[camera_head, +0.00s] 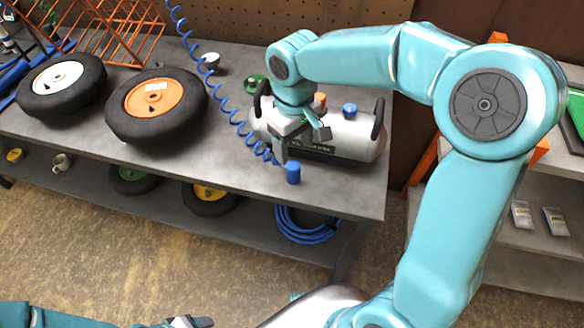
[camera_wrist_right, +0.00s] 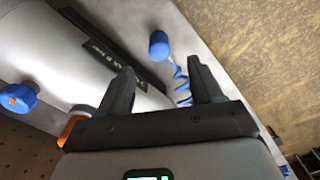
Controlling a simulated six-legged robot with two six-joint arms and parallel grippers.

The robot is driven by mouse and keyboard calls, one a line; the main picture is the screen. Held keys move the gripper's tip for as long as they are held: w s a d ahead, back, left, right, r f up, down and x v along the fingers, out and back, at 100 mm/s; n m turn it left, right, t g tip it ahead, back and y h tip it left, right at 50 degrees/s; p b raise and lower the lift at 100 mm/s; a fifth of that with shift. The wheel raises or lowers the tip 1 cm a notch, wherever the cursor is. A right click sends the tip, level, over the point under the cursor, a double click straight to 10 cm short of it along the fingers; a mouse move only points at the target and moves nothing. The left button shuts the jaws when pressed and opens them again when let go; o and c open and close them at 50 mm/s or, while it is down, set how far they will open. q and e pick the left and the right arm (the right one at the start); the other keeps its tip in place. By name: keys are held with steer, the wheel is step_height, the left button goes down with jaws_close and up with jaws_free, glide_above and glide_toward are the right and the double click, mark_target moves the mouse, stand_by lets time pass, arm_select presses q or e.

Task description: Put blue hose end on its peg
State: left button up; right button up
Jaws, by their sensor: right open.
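The blue hose end (camera_head: 293,172) is a short blue cylinder near the front edge of the grey workbench. A blue coiled hose (camera_head: 222,98) runs to it from above. My right gripper (camera_head: 300,148) is open just above and behind the hose end. In the right wrist view the hose end (camera_wrist_right: 159,44) lies beyond the gap between the open fingertips (camera_wrist_right: 160,78), apart from them, with the coil at its side. I cannot make out which thing is its peg. My left gripper (camera_head: 188,322) shows only partly at the bottom edge; its jaws are unclear.
A silver tank (camera_head: 350,138) with black handles and a blue knob (camera_head: 349,110) stands right behind my right gripper. Wheels with orange (camera_head: 150,97) and white (camera_head: 60,77) hubs lie on the left of the bench (camera_head: 345,190). A blue hose coil (camera_head: 305,228) lies on the lower shelf.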

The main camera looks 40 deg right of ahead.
mark_target(294, 166)
step_height(294, 166, down, 5)
steer(key=shift+a+r, duration=0.1)
steer(key=shift+a, duration=0.05)
steer(key=shift+s+f, duration=0.15)
steer(key=shift+f, duration=0.45)
steer(key=f, duration=0.4)
steer(key=shift+w+d+f, duration=0.2)
steer(key=shift+d+f, duration=0.1)
steer(key=shift+f, duration=0.1)
steer(key=shift+s+r, duration=0.1)
steer(key=shift+c, duration=0.3)
steer(key=c, duration=1)
jaws_close()
